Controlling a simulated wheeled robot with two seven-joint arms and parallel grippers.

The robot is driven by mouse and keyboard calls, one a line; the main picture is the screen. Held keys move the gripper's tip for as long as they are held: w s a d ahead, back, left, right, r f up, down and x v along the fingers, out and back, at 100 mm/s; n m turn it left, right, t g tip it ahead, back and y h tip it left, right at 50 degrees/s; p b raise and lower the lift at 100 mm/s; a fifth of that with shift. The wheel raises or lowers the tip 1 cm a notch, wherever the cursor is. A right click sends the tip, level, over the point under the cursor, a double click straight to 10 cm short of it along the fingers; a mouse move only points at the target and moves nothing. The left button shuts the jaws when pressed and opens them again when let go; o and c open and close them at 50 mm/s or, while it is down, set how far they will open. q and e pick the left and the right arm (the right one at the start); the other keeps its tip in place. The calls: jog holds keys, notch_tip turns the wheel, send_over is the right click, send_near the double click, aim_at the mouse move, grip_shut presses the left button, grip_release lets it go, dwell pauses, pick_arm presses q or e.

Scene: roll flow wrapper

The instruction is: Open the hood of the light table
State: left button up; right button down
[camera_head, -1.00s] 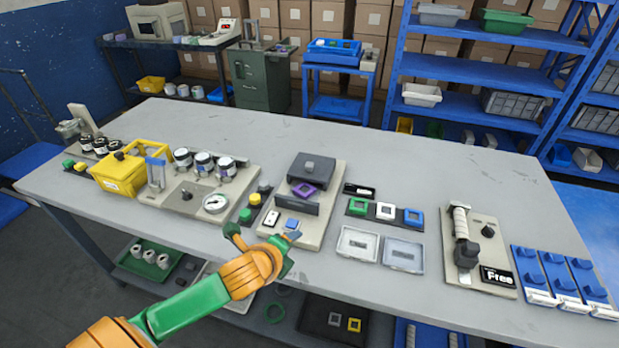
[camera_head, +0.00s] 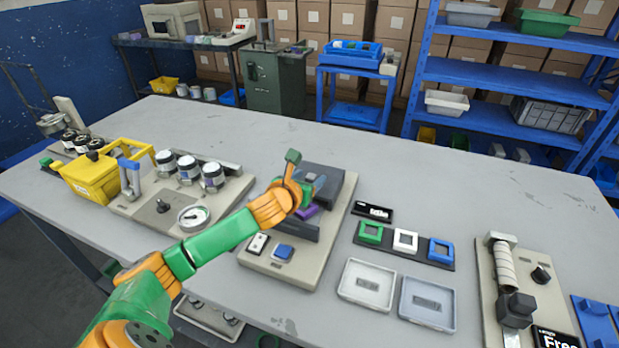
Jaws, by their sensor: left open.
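The light table appears to be the beige-based device (camera_head: 265,262) in the middle of the table. Its dark grey hood (camera_head: 328,178) sits at the back of the base and looks closed. A purple square piece (camera_head: 308,210) lies in front of the hood, partly hidden by my arm. My left gripper (camera_head: 305,173) is open at the hood's left front part, with its fingers spread apart. It covers part of the hood, and I cannot tell whether it touches it. My right gripper is not in view.
A yellow bin (camera_head: 88,178) and a station with several jars and a gauge (camera_head: 193,217) stand to the left. Green, white and blue frames (camera_head: 405,241) and two shallow trays (camera_head: 367,283) lie to the right. The table behind the hood is clear.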

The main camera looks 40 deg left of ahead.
pick_arm(q)
jog(key=shift+w+f, duration=0.1)
jog(key=shift+w, duration=0.15)
jog(key=shift+s, duration=0.15)
jog(key=shift+c, duration=0.8)
grip_shut()
dwell(0.3)
